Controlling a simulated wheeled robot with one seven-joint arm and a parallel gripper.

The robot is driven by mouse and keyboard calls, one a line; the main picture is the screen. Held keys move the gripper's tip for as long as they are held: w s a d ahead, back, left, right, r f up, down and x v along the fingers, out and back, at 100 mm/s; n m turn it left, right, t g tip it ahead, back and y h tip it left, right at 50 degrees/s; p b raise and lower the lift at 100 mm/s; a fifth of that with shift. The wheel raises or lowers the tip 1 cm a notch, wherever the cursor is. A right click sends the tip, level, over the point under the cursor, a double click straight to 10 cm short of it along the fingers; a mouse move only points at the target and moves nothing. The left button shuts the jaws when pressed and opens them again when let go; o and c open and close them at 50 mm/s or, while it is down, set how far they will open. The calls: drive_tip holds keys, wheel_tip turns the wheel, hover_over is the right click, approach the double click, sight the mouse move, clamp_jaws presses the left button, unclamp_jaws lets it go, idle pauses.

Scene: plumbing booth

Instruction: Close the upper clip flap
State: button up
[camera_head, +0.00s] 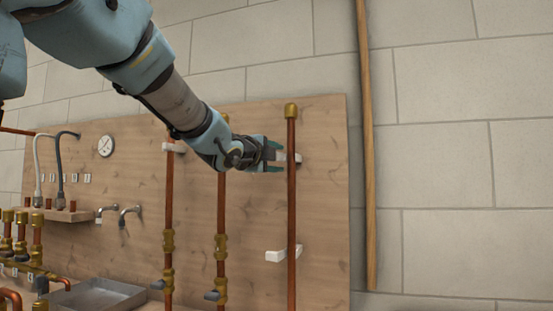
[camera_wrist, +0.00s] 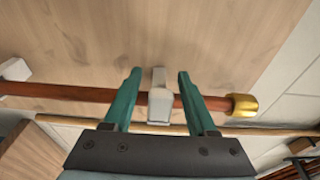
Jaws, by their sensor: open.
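The upper clip (camera_head: 297,158) is a small white bracket on the wooden board, at the upper part of the rightmost copper pipe (camera_head: 291,210). In the wrist view the clip (camera_wrist: 160,104) lies between my green fingers, with a white block across the front of the copper pipe (camera_wrist: 70,92). I cannot tell whether its flap is latched. My gripper (camera_head: 279,156) is at the clip in the head view and partly hides it. In the wrist view my gripper (camera_wrist: 159,73) is open, its fingers spread on either side of the clip with gaps.
A lower white clip (camera_head: 283,255) sits further down the same pipe. A brass cap (camera_head: 291,110) tops the pipe. Two more copper pipes with brass valves stand to the left (camera_head: 221,240). A wooden strip (camera_head: 367,150) runs up the tiled wall at right.

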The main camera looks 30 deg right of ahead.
clamp_jaws()
idle(0.3)
